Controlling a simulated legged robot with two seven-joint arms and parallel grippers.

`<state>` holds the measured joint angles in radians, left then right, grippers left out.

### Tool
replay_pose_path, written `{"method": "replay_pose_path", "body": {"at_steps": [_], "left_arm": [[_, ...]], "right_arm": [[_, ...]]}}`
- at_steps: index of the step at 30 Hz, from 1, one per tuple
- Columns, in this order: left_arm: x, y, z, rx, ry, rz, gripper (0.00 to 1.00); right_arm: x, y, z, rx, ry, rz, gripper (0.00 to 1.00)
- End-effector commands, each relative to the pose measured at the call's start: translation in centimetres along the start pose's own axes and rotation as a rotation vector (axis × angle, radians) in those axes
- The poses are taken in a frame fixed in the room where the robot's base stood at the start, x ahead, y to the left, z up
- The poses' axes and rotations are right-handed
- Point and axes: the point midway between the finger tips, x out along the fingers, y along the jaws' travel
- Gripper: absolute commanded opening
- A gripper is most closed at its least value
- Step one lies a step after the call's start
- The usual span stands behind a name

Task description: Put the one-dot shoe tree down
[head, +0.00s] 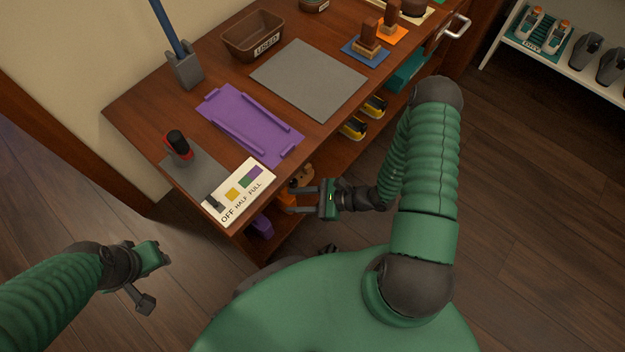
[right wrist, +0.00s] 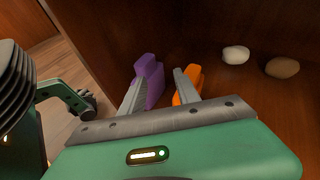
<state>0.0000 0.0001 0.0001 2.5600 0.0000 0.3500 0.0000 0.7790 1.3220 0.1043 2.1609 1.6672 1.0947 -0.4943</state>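No dots can be made out on any object, so I cannot tell which is the one-dot shoe tree. In the right wrist view, a purple piece (right wrist: 151,80) and an orange piece (right wrist: 191,82) stand on the lower shelf near my fingertips. My right gripper (head: 292,198) is at the bench's open front below the switch panel; it also shows in the right wrist view (right wrist: 160,88). Its fingers are apart, the left one beside the purple piece and the right one over the orange piece; neither looks gripped. My left gripper (head: 150,280) hangs over the floor, apart from the bench.
On the bench top are a purple tray (head: 250,124), a grey mat (head: 308,78), a brown bin (head: 253,36) and a switch panel (head: 239,192). A white and a brown stone-like object (right wrist: 236,54) lie on the shelf. A white shoe rack (head: 566,68) stands far right.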

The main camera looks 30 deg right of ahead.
Motion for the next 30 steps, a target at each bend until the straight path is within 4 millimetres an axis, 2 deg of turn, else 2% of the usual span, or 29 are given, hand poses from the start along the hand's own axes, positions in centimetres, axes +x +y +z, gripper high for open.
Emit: {"method": "replay_pose_path", "body": {"at_steps": [1, 3, 5, 7, 9, 11, 12, 15, 18, 20, 27, 30], "left_arm": [[0.0, 0.0, 0.0, 0.0, 0.0, 0.0, 0.36], [0.0, 0.0, 0.0, 0.0, 0.0, 0.0, 0.36], [0.0, 0.0, 0.0, 0.0, 0.0, 0.0, 0.36], [0.0, 0.0, 0.0, 0.0, 0.0, 0.0, 0.36], [0.0, 0.0, 0.0, 0.0, 0.0, 0.0, 0.36], [0.0, 0.0, 0.0, 0.0, 0.0, 0.0, 0.36], [0.0, 0.0, 0.0, 0.0, 0.0, 0.0, 0.36], [0.0, 0.0, 0.0, 0.0, 0.0, 0.0, 0.36], [0.0, 0.0, 0.0, 0.0, 0.0, 0.0, 0.36], [0.0, 0.0, 0.0, 0.0, 0.0, 0.0, 0.36], [0.0, 0.0, 0.0, 0.0, 0.0, 0.0, 0.36], [-0.9, 0.0, -0.2, 0.0, 0.0, 0.0, 0.36]], "right_arm": [[-0.3, 2.0, 3.0, -0.15, 0.021, 0.188, 0.38], [-1.9, 5.3, 5.3, -0.361, 0.079, 0.446, 0.38], [-3.9, 7.2, 6.4, -0.557, 0.15, 0.641, 0.38], [-6.6, 8.0, 7.1, -0.808, 0.25, 0.835, 0.38], [-9.1, 7.0, 7.9, -1.081, 0.362, 0.982, 0.38], [-10.6, 5.4, 9.0, -1.32, 0.453, 1.066, 0.38], [-11.2, 4.1, 10.0, -1.472, 0.508, 1.098, 0.38], [-11.7, 1.4, 12.8, -1.78, 0.605, 1.119, 0.38], [-11.6, 0.0, 14.8, -1.948, 0.648, 1.11, 0.38], [-11.6, -0.3, 15.2, -1.987, 0.658, 1.107, 0.38], [-11.6, -0.4, 15.3, -1.995, 0.66, 1.108, 0.38], [-12.0, -0.5, 16.2, -1.994, 0.66, 1.108, 0.38]]}}
